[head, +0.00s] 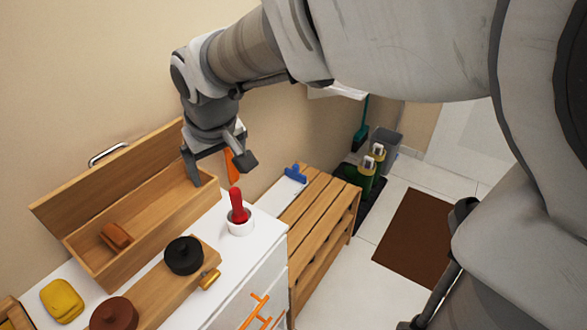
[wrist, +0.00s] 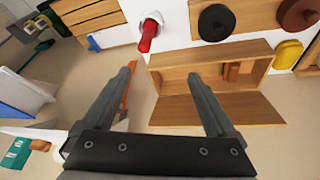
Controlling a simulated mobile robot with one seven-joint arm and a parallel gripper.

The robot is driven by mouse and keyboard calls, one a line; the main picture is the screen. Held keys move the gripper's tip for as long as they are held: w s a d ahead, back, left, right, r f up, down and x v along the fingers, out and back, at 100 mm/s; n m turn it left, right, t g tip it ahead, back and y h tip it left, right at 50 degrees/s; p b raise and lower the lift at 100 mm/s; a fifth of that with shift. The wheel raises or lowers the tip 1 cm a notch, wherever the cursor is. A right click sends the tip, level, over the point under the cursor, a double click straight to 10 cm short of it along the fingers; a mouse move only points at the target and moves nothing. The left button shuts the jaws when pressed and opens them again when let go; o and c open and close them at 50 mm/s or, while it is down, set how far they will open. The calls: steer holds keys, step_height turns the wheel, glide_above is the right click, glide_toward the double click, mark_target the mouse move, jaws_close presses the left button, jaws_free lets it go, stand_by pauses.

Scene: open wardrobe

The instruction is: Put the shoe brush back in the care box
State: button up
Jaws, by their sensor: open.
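The care box (head: 150,250) is a long open wooden box on the white cabinet top, its lid (head: 105,180) standing up at the back. A small brown block (head: 117,236), which looks like the shoe brush, lies inside near the left end. In the wrist view, the box (wrist: 190,60) is beyond the right finger, with the brown block (wrist: 231,72) in it. My gripper (head: 217,172) is open and empty, above the box's right end. It also shows in the wrist view (wrist: 163,76), with nothing between the fingers.
An orange strip (head: 231,166) is behind my gripper. A slatted bench (head: 320,205) is beyond.

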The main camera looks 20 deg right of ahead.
steer(key=s+d+r+m+t, duration=0.1)
steer(key=s+d+m, duration=0.3)
steer(key=s+d, duration=1)
steer(key=shift+s+r+h, duration=0.4)
steer(key=shift+s+r, duration=0.35)
steer(key=shift+s, duration=0.2)
